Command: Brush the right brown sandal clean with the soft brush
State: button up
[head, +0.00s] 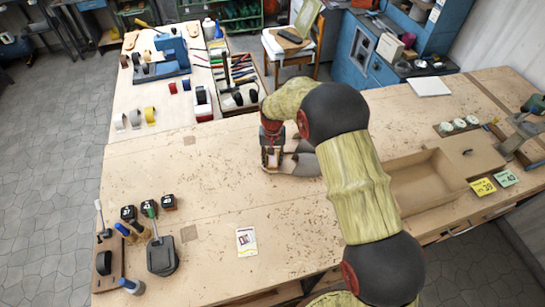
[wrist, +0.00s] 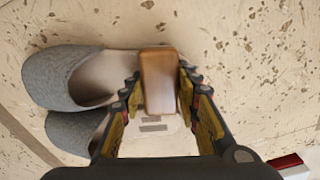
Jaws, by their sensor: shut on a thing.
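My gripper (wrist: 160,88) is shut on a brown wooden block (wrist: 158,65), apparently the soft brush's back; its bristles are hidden. Two grey closed-toe shoes (wrist: 62,75) lie side by side just left of the block in the wrist view. They also show right of my gripper in the head view (head: 303,163). A pale patch with grey marks (wrist: 152,124) lies between my fingers. I cannot clearly make out a brown sandal or any contact.
The workbench (head: 150,185) is scratched and mostly bare left of my gripper. A white card (head: 246,241) lies toward the front. An open wooden box (head: 425,185) is at right. A tool tray (head: 238,108) stands behind my gripper.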

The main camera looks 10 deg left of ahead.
jog(key=shift+s+d+f, duration=0.1)
jog(key=shift+s+d, duration=0.05)
jog(key=shift+s, duration=0.5)
jog(key=shift+w+r+p, duration=0.1)
jog(key=shift+r+p, duration=1.7)
jog(key=shift+r, duration=2.3)
